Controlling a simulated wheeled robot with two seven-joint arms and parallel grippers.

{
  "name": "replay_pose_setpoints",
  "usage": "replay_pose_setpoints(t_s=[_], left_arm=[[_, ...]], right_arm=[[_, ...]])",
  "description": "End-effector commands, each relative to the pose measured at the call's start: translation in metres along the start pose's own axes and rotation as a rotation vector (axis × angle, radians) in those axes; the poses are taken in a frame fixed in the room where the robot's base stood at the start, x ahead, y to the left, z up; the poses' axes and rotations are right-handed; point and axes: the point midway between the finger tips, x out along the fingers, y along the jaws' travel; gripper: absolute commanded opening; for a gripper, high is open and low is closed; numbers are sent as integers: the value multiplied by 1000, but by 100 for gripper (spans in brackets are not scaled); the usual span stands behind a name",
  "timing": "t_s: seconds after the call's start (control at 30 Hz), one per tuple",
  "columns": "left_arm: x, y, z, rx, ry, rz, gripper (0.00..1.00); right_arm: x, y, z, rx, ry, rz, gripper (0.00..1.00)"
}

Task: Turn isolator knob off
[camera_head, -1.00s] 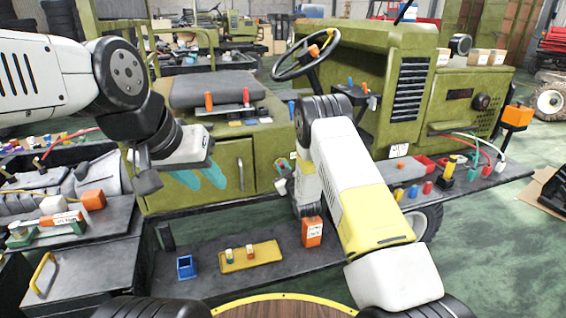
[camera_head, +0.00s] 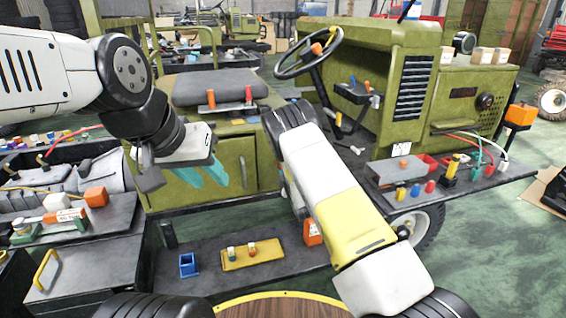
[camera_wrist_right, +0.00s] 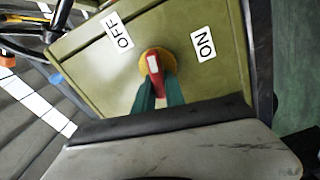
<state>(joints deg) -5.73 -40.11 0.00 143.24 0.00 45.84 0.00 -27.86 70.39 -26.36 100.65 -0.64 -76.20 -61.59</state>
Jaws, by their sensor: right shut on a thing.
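The isolator knob (camera_wrist_right: 154,64) shows in the right wrist view as a red handle with a white patch on a yellow disc (camera_wrist_right: 143,65). The disc is on an olive-green panel. An OFF label (camera_wrist_right: 119,35) is at its upper left and an ON label (camera_wrist_right: 204,46) at its upper right. The handle points upward in the picture, between the labels. My right gripper (camera_wrist_right: 157,88) has its teal fingers shut on the handle. In the head view my arm hides the knob. My left gripper (camera_head: 203,174) is open and empty, before the green vehicle's side.
The green vehicle has a dark seat (camera_head: 218,88) and steering wheel (camera_head: 309,52). A shelf with small coloured parts (camera_head: 428,187) is at right. A cluttered bench is at left.

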Motion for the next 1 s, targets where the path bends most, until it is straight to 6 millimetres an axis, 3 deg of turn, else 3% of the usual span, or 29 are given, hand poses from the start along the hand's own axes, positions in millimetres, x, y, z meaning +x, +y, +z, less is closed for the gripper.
replay_pose_setpoints(t_s=[0.4, 0.97, 1.0], left_arm=[[0, 0, 0, 0, 0, 0, 36], [0, 0, 0, 0, 0, 0, 36], [0, 0, 0, 0, 0, 0, 36]], right_arm=[[-1, -5, 2, -199, -4, -5, 0], [-1, -6, 3, -232, -4, -6, 0], [-1, -6, 3, -232, -4, -6, 17]])
